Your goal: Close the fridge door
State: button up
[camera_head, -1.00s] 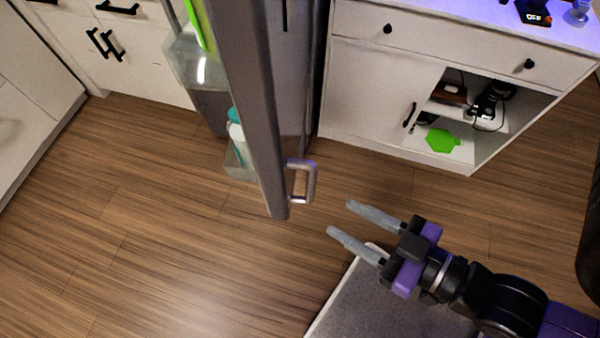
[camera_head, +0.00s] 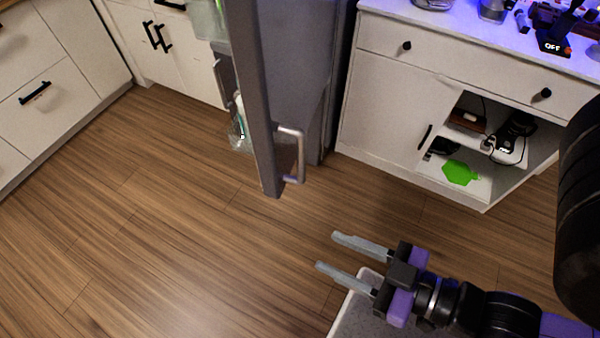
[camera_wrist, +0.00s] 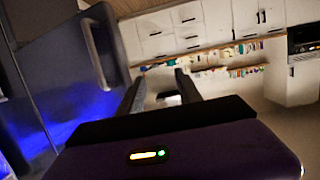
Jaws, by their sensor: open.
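The fridge door (camera_head: 262,110) stands open, seen nearly edge-on in the head view, with shelves holding bottles on its left side. Its metal handle (camera_head: 297,155) is on the right side near the door's lower end in the picture. The door and handle (camera_wrist: 92,55) also show at the left of the wrist view. My gripper (camera_head: 328,252) is open and empty, below and to the right of the handle, apart from the door. Its two fingers (camera_wrist: 160,88) point into the room in the wrist view. The fridge body (camera_head: 312,70) is partly hidden behind the door.
A white cabinet (camera_head: 395,100) with an open compartment stands right of the fridge. White drawers (camera_head: 60,95) line the left. The wooden floor (camera_head: 170,220) left of my gripper is clear. A dark rounded object (camera_head: 580,210) fills the right edge.

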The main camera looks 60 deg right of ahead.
jog(key=t+b, duration=0.2)
jog(key=t, duration=0.1)
send_near(301, 158)
jog(key=w+d+f, duration=0.1)
jog(key=w+f, duration=0.1)
jog(key=w, duration=0.1)
jog(key=shift+w+r+p, duration=0.1)
jog(key=shift+w+p, duration=0.45)
jog(key=shift+w, duration=3.15)
jog(key=shift+y, duration=0.3)
grip_shut()
